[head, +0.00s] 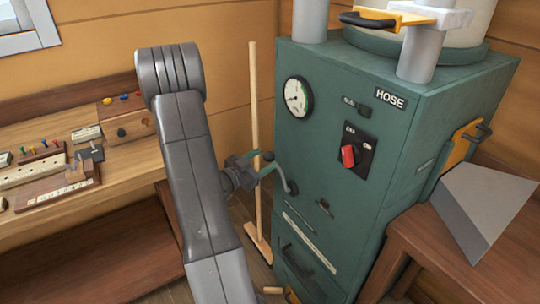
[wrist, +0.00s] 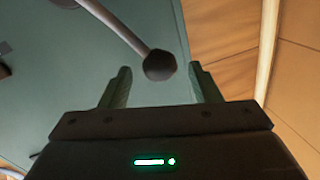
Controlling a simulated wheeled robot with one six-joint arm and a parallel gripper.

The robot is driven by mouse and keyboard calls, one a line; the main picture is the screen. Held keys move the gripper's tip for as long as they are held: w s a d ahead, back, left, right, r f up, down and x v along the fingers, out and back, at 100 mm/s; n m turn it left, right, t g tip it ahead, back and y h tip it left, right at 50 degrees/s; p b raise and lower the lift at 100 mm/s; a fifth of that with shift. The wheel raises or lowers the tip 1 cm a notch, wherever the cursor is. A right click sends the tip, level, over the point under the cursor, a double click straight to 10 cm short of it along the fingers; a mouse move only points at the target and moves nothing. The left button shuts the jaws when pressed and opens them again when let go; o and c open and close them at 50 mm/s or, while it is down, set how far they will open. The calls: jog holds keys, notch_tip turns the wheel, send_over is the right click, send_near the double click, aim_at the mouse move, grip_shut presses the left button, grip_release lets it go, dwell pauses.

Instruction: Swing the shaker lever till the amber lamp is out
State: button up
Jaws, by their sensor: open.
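The shaker lever is a grey rod (wrist: 118,28) with a dark knob (wrist: 160,65), on the front of the green cabinet (head: 325,140). In the head view its dark pivot (head: 292,188) sits low on the cabinet's left side, and the rod runs up and left to my gripper (head: 260,164). In the wrist view my gripper (wrist: 160,72) is open, with the knob between its green fingertips and a gap on each side. I cannot make out a lit amber lamp in either view.
The cabinet carries a round gauge (head: 298,97), a red switch (head: 348,156) and a HOSE label (head: 390,100). A wooden broom (head: 252,110) stands behind my gripper. A workbench (head: 120,180) with small items is at left; a grey wedge-shaped object (head: 480,205) is at right.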

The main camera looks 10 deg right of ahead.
jog(key=shift+x, duration=1.8)
grip_shut()
